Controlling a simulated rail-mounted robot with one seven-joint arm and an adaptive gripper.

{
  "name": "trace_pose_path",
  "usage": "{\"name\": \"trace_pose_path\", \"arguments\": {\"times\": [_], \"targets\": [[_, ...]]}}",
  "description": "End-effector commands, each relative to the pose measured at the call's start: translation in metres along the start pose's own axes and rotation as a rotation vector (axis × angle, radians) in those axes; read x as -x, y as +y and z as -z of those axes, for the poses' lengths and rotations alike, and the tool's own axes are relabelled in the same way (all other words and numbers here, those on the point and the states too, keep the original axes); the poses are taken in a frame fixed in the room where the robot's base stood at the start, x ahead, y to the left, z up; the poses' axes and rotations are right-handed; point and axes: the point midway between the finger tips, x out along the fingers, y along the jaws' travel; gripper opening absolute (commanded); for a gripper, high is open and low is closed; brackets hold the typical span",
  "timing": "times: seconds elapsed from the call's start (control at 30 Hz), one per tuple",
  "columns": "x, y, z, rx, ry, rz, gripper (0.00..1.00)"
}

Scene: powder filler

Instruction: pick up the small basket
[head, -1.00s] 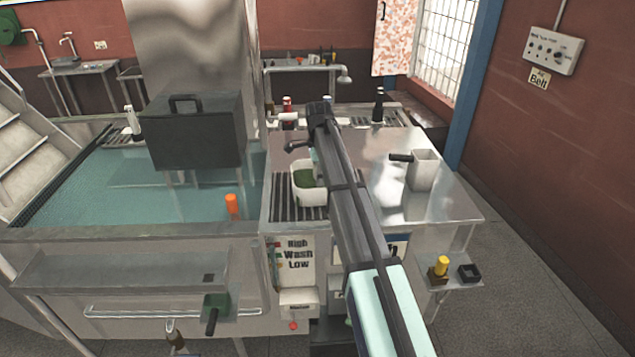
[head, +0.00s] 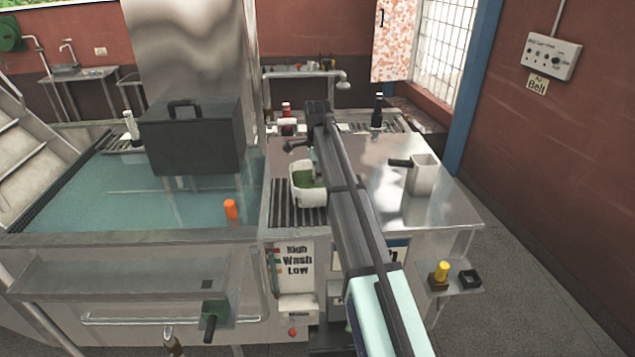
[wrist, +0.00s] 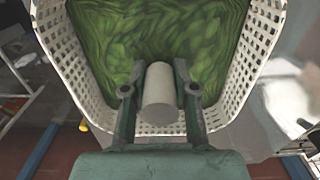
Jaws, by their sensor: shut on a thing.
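The small basket (head: 307,184) is white with a perforated wall and green contents. In the head view it is just left of my arm, over the slatted grate at the left of the metal counter. The wrist view shows the basket (wrist: 75,60) close up, with a pale cylindrical part at its near wall. My gripper (wrist: 160,98) has its two fingers on either side of that part and is shut on the basket.
A white jug (head: 425,174) with a dark handle stands on the counter to the right. A dark box (head: 190,145) stands over the teal-floored basin at left, near an orange object (head: 231,210). A dark bottle (head: 378,110) stands at the back. The counter's front right is clear.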

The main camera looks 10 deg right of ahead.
Motion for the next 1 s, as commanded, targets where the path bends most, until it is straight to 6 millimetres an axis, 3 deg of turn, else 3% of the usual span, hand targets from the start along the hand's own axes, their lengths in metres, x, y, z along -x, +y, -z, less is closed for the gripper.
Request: {"name": "trace_pose_path", "arguments": {"times": [0.17, 0.6, 0.8, 1.0], "targets": [[0.031, -0.003, 0.0, 0.0, 0.0, 0.004, 0.0], [0.141, -0.003, 0.0, 0.0, 0.0, 0.003, 0.0], [0.171, -0.002, 0.0, 0.0, 0.0, 0.002, 0.0], [0.181, 0.0, 0.0, 0.0, 0.0, 0.001, 0.0]]}}
